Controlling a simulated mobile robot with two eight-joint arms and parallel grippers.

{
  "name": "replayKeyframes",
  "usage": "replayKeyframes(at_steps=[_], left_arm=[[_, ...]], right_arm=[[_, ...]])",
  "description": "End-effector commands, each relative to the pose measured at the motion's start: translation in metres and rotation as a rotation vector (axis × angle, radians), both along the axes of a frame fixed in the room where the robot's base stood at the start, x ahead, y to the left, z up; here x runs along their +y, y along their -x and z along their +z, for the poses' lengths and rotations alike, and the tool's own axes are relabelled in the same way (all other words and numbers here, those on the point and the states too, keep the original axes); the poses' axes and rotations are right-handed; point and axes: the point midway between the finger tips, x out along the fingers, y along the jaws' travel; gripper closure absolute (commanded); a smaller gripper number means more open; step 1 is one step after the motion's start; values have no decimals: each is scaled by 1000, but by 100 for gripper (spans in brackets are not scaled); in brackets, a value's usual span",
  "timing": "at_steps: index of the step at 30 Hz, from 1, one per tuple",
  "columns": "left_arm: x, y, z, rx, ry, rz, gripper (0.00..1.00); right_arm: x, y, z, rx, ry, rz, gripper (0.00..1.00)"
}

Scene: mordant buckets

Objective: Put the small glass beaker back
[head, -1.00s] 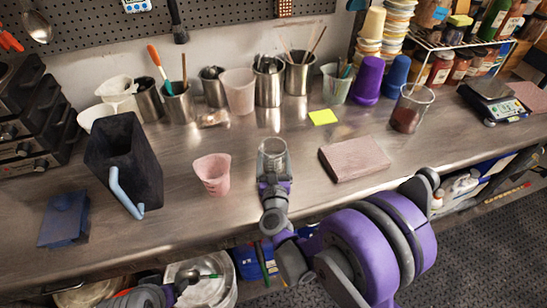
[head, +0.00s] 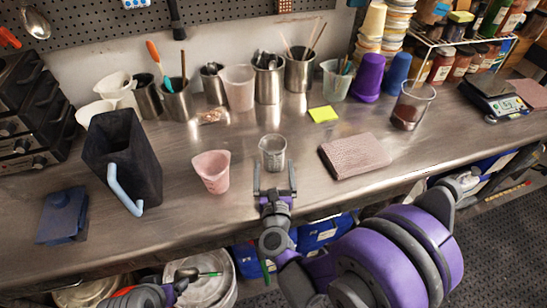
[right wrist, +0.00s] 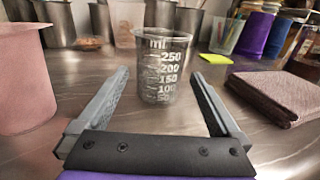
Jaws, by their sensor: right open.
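The small glass beaker (head: 273,152) stands upright on the steel counter, clear and with white volume marks. It also shows in the right wrist view (right wrist: 164,65), just beyond the fingertips, and it looks empty. My right gripper (head: 274,190) is open and empty, on the near side of the beaker, with its two fingers pointing at it. In the right wrist view the open fingers (right wrist: 160,90) stand to either side, short of the glass. My left gripper (head: 172,288) shows only in part at the bottom edge, and its jaws cannot be made out.
A pink cup (head: 212,170) stands left of the beaker, and a folded brown cloth (head: 354,156) lies to its right. A black pitcher (head: 125,160) is farther left. Metal cups of tools (head: 268,80) line the back. A beaker with dark residue (head: 411,104) stands right. The counter (head: 240,215) in front is bare.

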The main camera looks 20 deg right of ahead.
Motion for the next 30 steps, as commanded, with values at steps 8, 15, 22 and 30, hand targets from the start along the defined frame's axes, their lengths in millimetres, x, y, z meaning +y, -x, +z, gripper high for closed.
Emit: replayKeyframes(at_steps=[8,15,22,30], left_arm=[[0,2,-10,4,0,0,20],[0,2,-11,4,0,0,20],[0,2,-11,4,0,0,20],[0,2,-11,4,0,0,20]], right_arm=[[13,51,-1,1,-2,3,0],[15,64,0,0,0,0,0],[15,64,0,0,0,0,0],[15,64,0,0,0,0,0]])
